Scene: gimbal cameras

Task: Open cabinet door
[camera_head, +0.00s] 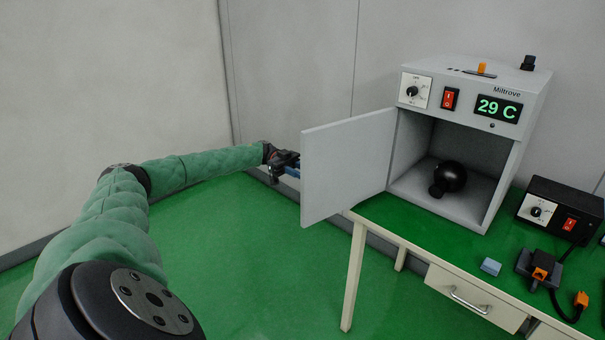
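The cabinet (472,72) is a light grey box marked "Miltrove" on the table. Its door (348,165) stands wide open, swung out to the left past the table edge. A round black object (450,177) sits inside on the cabinet floor. My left gripper (290,165) is at the left edge of the door, on its far side. Its fingertips are partly hidden by the door, so I cannot tell whether it is open or touching the door. My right gripper is out of view.
The green-topped table (400,222) has a drawer (474,297) in front. The floor left of the table is clear.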

